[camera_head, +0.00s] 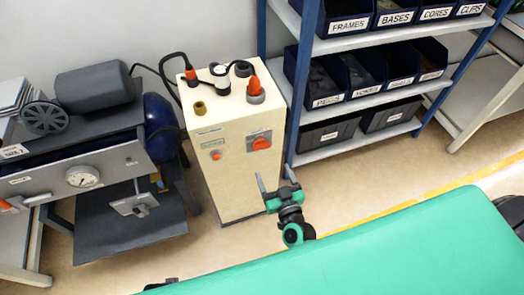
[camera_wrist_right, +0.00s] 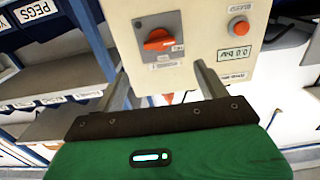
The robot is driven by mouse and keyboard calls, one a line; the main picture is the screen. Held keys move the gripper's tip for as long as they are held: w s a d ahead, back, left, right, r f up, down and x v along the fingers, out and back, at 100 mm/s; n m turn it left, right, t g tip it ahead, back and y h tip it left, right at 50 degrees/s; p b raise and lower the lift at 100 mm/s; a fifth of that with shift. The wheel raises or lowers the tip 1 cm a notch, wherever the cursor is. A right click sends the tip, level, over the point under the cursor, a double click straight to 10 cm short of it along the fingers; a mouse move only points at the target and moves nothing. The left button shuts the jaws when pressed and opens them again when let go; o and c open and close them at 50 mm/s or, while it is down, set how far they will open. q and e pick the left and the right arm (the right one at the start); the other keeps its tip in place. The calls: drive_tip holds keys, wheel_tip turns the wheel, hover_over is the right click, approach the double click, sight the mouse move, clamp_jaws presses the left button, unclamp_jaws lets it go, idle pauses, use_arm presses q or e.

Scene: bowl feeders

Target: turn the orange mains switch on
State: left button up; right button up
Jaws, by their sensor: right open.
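The orange mains switch (camera_head: 261,143) is a rotary handle on a grey plate on the front of a cream cabinet (camera_head: 230,180). In the right wrist view the switch (camera_wrist_right: 159,40) shows unobstructed, its handle lying roughly across the picture. My right gripper (camera_head: 274,179) is open and empty, below the switch in the head view and apart from it. In the right wrist view its two fingers (camera_wrist_right: 161,68) are spread, with the switch between and beyond their tips. My left gripper is not recognisable in either view.
A small orange-red button (camera_wrist_right: 241,29) and a display (camera_wrist_right: 234,53) share the cabinet front. An orange knob (camera_head: 255,89) and hoses are on its top. A blue-post shelf (camera_head: 330,143) with bins stands close on the right, a grey machine (camera_head: 90,175) on the left.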

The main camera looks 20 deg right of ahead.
sight(263, 148)
drive_tip(key=w, duration=1)
drive_tip(key=shift+w+a, duration=0.15)
drive_tip(key=shift+w, duration=0.05)
drive_tip(key=c, duration=1)
